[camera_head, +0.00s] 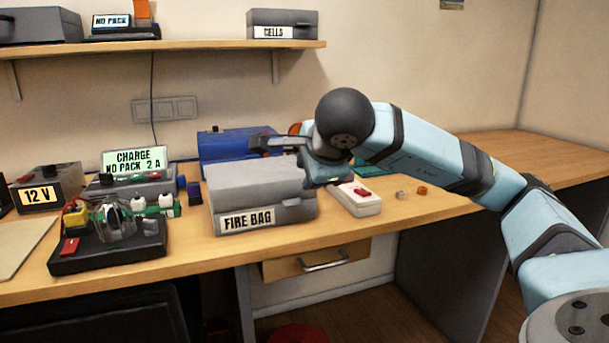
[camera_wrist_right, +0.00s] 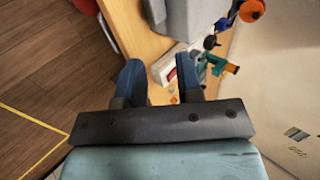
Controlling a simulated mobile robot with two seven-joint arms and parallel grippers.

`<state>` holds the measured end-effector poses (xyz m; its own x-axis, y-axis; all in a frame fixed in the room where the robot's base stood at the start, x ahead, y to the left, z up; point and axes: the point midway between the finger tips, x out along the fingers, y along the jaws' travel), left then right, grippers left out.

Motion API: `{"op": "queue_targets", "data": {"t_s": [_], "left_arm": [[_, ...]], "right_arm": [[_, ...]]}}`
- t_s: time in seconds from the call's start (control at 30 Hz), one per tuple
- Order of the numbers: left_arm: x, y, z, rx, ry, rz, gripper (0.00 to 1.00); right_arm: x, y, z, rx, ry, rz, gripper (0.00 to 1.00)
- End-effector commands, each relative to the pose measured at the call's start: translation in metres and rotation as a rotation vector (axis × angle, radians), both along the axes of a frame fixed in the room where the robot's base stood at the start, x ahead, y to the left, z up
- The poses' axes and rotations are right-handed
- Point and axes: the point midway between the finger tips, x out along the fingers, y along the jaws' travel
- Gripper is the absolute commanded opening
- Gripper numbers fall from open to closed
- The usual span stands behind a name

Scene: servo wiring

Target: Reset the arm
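My right arm comes in from the right in the head view, and its gripper (camera_head: 268,145) points left above the back of the grey FIRE BAG box (camera_head: 262,190). The wrist view shows the two blue-grey fingers (camera_wrist_right: 159,66) apart with nothing held between them. In that gap, lower down on the table, a white box with a red switch (camera_wrist_right: 163,67) shows; it also shows in the head view (camera_head: 357,199). Part of the grey box (camera_wrist_right: 190,16) lies beyond the fingers. My left gripper is in neither view.
A blue case (camera_head: 222,146) stands behind the grey box. A black board with components (camera_head: 108,247), a charger (camera_head: 134,183) and a 12 V supply (camera_head: 46,188) stand left. A shelf (camera_head: 180,52) hangs above. The tabletop at right (camera_head: 510,155) is clear.

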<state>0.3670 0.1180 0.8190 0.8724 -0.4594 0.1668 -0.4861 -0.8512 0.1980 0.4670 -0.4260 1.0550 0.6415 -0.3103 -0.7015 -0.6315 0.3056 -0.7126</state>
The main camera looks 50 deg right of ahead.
Motion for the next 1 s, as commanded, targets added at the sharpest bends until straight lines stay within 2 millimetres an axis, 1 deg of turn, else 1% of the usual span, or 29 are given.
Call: {"op": "queue_targets", "data": {"t_s": [0.03,0.13,0.67,0.77,0.87,0.97,1.0], "left_arm": [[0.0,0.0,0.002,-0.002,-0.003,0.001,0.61],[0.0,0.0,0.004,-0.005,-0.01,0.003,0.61],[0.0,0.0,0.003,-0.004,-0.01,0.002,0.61],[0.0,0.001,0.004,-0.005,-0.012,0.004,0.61],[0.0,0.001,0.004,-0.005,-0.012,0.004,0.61],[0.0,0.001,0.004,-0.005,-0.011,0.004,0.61],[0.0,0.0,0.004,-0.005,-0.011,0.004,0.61]], "right_arm": [[-0.003,0.002,0.004,0.0,-0.001,0.001,0.33],[-0.006,0.003,0.006,-0.001,0.002,0.001,0.33],[-0.006,0.003,0.006,0.0,0.001,0.001,0.33],[-0.005,0.006,0.002,0.009,0.01,0.013,0.33],[-0.002,0.026,-0.017,0.072,0.054,0.079,0.33],[-0.003,0.069,-0.054,0.216,0.151,0.204,0.33],[-0.007,0.092,-0.071,0.301,0.203,0.267,0.33]]}}
